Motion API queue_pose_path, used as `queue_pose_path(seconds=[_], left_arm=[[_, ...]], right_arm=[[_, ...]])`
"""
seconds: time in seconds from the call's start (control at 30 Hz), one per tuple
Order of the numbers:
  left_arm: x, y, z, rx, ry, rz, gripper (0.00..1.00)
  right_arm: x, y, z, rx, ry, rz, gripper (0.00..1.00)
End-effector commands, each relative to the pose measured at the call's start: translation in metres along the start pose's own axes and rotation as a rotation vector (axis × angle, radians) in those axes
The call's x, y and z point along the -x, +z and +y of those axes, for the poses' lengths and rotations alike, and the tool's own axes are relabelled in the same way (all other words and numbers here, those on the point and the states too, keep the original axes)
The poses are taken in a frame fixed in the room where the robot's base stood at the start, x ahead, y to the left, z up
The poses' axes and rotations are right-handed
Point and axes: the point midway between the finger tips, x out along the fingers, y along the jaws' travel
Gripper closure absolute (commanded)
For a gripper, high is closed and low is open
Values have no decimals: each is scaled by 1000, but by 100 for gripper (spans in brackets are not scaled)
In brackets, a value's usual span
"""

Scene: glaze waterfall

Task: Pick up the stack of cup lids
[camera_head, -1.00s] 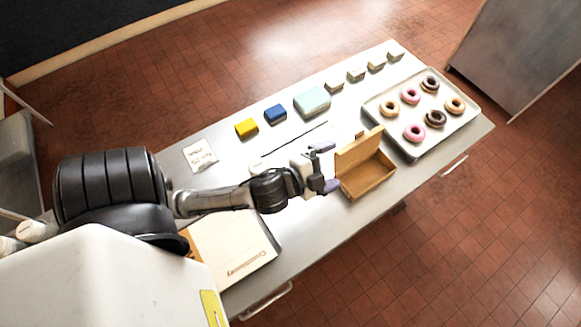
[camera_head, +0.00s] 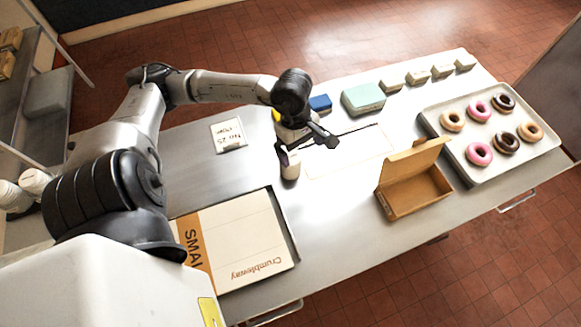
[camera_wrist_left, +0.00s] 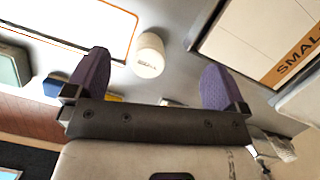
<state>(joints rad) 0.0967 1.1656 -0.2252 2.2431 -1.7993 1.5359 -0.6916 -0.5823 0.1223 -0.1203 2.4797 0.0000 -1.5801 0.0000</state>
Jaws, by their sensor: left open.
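Two white rounded stacks stand at the far left of the head view, an upper one (camera_head: 34,181) and a lower one (camera_head: 12,196). They look like stacked cups or lids; I cannot tell which is the lids. A pale ribbed stack (camera_wrist_left: 277,148) also shows at the lower right of the left wrist view. My left gripper (camera_head: 305,146) is open above the table, well to the right of these stacks. A white cylinder (camera_wrist_left: 150,55) stands on the table beyond and between its fingers; it also shows below the gripper in the head view (camera_head: 290,166). My right gripper is out of view.
A flat Crumbleway box (camera_head: 245,238) lies at the table's near left, with a small sign (camera_head: 228,135) behind it. An open brown carton (camera_head: 418,193) and a tray (camera_head: 470,178) of donuts are on the right. Blue (camera_head: 320,103) and mint (camera_head: 363,99) boxes stand along the back.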

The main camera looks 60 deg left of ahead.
Motion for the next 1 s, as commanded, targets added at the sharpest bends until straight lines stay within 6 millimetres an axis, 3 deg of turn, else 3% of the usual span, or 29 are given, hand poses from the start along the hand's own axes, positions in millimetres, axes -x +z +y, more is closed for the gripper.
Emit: queue_pose_path(seconds=[0.1, 0.3, 0.7, 1.0], left_arm=[[6, -30, 5, -15, 2, 153, 0], [0, -51, 6, -20, -6, 249, 0], [-59, -67, 6, -19, -5, 252, 0], [-74, -71, 6, -19, -4, 251, 0]], right_arm=[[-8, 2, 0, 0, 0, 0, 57], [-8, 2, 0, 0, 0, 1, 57], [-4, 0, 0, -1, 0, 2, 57], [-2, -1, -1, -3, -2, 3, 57]])
